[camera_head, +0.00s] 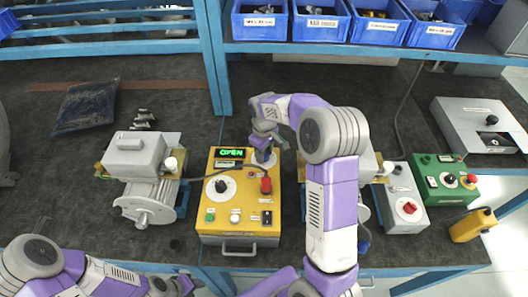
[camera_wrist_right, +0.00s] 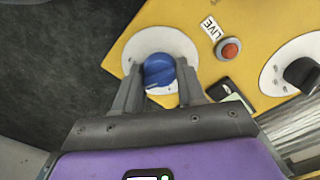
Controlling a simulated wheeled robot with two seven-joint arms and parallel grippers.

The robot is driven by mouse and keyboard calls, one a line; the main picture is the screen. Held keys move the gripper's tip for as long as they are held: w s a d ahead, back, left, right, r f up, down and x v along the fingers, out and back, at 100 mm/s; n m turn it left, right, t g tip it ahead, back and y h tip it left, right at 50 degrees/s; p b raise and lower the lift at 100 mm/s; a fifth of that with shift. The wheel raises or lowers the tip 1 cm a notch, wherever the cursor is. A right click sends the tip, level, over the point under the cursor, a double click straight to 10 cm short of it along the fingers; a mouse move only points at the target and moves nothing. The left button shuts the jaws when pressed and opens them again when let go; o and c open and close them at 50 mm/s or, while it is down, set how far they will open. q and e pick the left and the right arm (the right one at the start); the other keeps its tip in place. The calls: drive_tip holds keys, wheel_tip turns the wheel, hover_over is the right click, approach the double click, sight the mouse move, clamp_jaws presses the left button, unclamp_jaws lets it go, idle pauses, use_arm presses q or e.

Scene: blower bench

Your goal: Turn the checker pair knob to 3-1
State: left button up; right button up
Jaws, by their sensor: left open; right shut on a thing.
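The yellow checker (camera_head: 240,220) stands on the bench, its display (camera_head: 229,154) reading OPEN in green. In the right wrist view, a blue knob (camera_wrist_right: 160,72) sits on a white round dial (camera_wrist_right: 140,45) at the checker's corner. My right gripper (camera_head: 264,155) is over the checker's far right corner; in the right wrist view its fingers (camera_wrist_right: 160,85) are shut on the blue knob. The dial marks and pointer cannot be read. A black knob (camera_head: 221,186) sits on another dial. My left gripper (camera_head: 186,285) is low at the bottom edge, open, away from the checker.
A blower motor (camera_head: 145,190) stands left of the checker; another is partly hidden behind my right arm. A grey box with a red knob (camera_head: 409,207) and a green box (camera_head: 444,180) stand right. Blue bins (camera_head: 320,22) line the back shelf.

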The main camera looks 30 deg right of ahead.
drive_tip(key=shift+m, duration=0.3)
drive_tip(key=m+p, duration=0.1)
drive_tip(key=m, duration=0.2)
drive_tip(key=shift+r+m+p, duration=0.1)
drive_tip(key=shift+m+p, duration=0.7)
drive_tip(key=shift+m, duration=1.2)
drive_tip(key=o, duration=1.1)
drive_tip(key=shift+c, duration=0.2)
wheel_tip(320, 180, up, 8)
drive_tip(key=shift+f+p, duration=0.25)
drive_tip(key=shift+p, duration=0.4)
